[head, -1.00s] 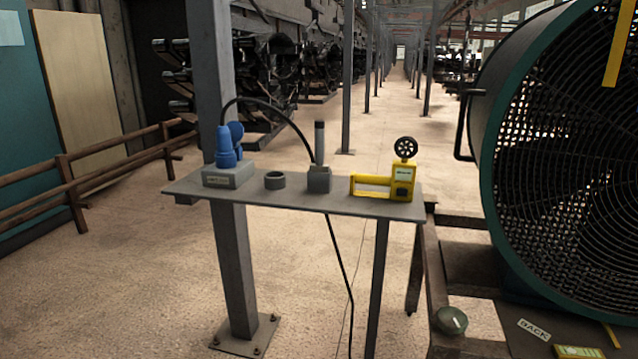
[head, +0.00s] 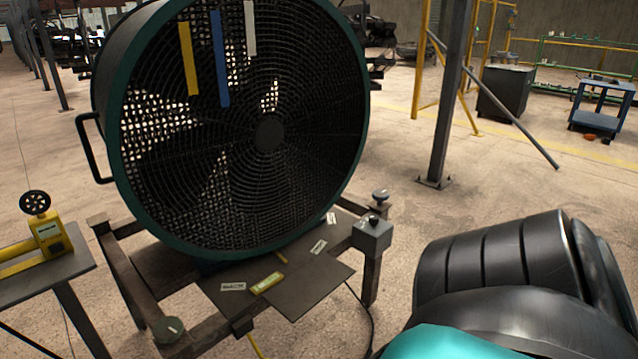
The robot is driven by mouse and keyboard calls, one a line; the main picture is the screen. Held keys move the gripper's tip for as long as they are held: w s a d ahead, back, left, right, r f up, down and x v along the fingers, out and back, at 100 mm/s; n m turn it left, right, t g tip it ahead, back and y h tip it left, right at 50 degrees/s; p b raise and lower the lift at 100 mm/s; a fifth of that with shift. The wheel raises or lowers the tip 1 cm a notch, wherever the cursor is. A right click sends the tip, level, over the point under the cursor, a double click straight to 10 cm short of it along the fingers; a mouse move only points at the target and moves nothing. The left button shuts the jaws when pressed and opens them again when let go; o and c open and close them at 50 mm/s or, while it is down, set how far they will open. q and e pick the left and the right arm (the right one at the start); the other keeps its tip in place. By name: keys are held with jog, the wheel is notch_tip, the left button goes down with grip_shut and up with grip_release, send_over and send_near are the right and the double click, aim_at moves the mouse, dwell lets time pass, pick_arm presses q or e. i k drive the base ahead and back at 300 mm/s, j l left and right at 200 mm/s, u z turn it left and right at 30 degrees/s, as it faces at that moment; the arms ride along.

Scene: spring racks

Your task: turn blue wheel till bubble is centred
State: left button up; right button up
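A large drum fan (head: 265,130) with a green rim stands on a dark metal frame (head: 120,265). A small yellow-green piece (head: 267,283), perhaps the bubble level, lies on the plate under the fan; no bubble can be made out. A grey-green round knob (head: 168,328) sits at the frame's front left corner. Another knob (head: 380,196) stands at the right corner. I cannot pick out a blue wheel in the head view. Neither gripper is in view.
A grey box with a black knob (head: 372,234) is on the frame's right side. White labels (head: 233,287) lie on the plate. A yellow tool with a black wheel (head: 46,230) stands on a shelf (head: 50,277) at left. Yellow, blue and white strips hang before the fan.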

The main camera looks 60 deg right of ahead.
aim_at(380, 195)
jog(key=z, duration=2.3)
jog(key=u, duration=0.6)
jog(key=l+u, duration=0.1)
jog(key=u, duration=0.35)
jog(key=i+l+u, duration=0.1)
jog(key=u, duration=0.3)
jog(key=l+u, duration=0.25)
jog(key=u, duration=0.2)
jog(key=l+u, duration=0.35)
jog(key=k+l+u, duration=0.1)
jog(key=l+u, duration=0.25)
jog(key=k+l+u, duration=0.2)
jog(key=l, duration=0.3)
jog(key=k+l+u, duration=0.2)
jog(key=l, duration=0.25)
jog(key=k+l+u, duration=0.2)
jog(key=l, duration=0.25)
jog(key=k+l+u, duration=0.2)
jog(key=l, duration=0.2)
jog(key=i+l, duration=0.05)
